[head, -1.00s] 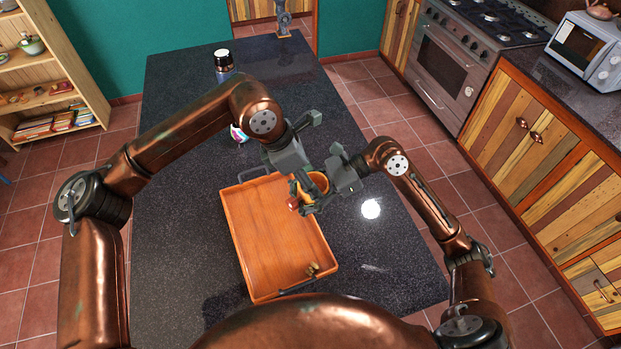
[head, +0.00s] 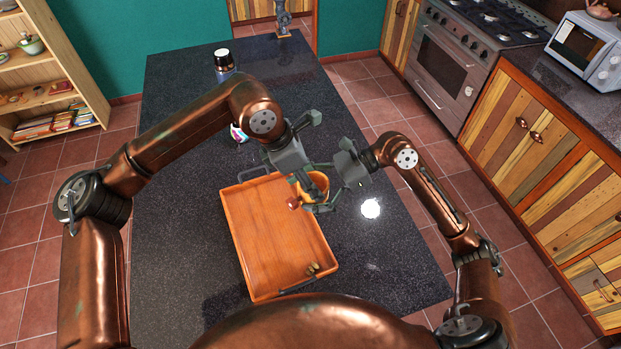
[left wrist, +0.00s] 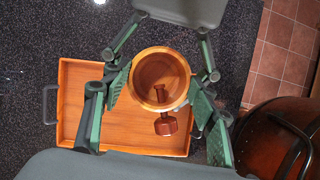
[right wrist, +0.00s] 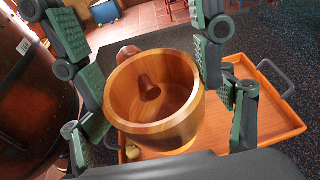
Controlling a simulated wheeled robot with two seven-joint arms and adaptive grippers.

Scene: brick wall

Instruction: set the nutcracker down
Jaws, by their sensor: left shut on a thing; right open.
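The nutcracker (head: 318,181) is a round wooden cup with a wooden screw through its side. It is held upright by my left gripper (head: 306,180), near the tray's right edge. In the left wrist view the nutcracker (left wrist: 166,52) sits between the left fingers, its reddish screw knob (left wrist: 165,126) pointing toward the palm. My right gripper (head: 345,185) is open, just right of the nutcracker. In the right wrist view its fingers stand either side of the nutcracker (right wrist: 126,92). Whether the cup's bottom touches anything is hidden.
An orange wooden tray (head: 265,235) with dark handles lies on the dark counter (head: 180,250). Small brown pieces (head: 314,268) lie in its near right corner. A dark bottle (head: 224,65) and a small colourful object (head: 237,133) stand farther back. The counter left of the tray is clear.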

